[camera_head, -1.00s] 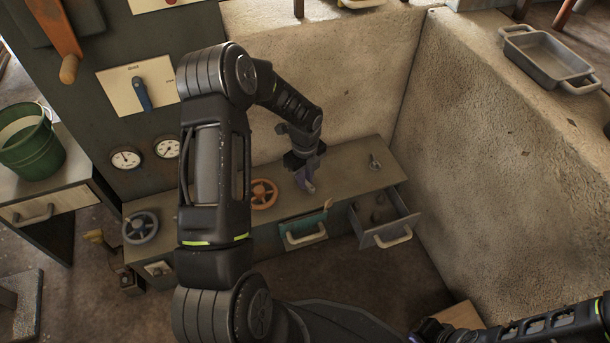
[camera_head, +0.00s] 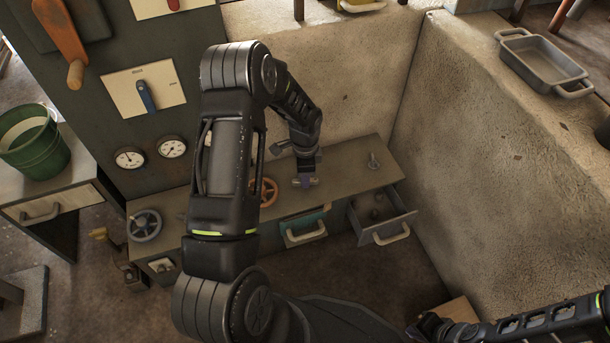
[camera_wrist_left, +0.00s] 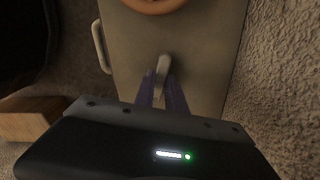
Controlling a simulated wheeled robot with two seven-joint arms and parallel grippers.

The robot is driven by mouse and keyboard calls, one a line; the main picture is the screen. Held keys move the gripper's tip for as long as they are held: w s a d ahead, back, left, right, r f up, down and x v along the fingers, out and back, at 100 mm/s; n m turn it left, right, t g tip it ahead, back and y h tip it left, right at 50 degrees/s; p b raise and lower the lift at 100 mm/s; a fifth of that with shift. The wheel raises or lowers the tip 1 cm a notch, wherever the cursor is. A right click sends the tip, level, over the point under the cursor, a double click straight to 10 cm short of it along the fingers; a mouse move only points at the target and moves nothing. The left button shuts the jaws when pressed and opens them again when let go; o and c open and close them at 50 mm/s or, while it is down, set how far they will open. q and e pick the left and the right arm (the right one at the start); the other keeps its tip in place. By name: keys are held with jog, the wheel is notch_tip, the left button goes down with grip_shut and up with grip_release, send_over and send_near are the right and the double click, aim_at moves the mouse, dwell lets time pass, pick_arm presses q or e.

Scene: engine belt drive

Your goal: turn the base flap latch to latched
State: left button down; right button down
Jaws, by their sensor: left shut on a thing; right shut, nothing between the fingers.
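A small grey lever stands on top of the long grey bench (camera_head: 345,170); I take it to be the latch handle (camera_wrist_left: 163,66). My left gripper (camera_head: 304,182) is down at the bench top, between the orange wheel and the right end. Its purple fingers (camera_wrist_left: 160,92) are shut on this lever in the left wrist view. The fingers and arm hide most of the lever in the head view, so I cannot tell its setting. My right gripper (camera_head: 428,326) is at the bottom right, small and dark, shut and away from the bench.
Under the bench top are a teal-fronted drawer (camera_head: 304,230) and an open grey drawer (camera_head: 383,222). An orange wheel (camera_head: 268,192) and a second small lever (camera_head: 374,162) flank my left gripper. A rough wall (camera_head: 480,170) rises at the right.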

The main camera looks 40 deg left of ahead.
pick_arm(q)
jog(key=shift+n, duration=1.4)
jog(key=c, duration=1.4)
grip_release()
jog(key=shift+r, duration=0.1)
notch_tip(320, 180, up, 8)
jog(key=p, duration=0.3)
jog(key=shift+f, duration=0.2)
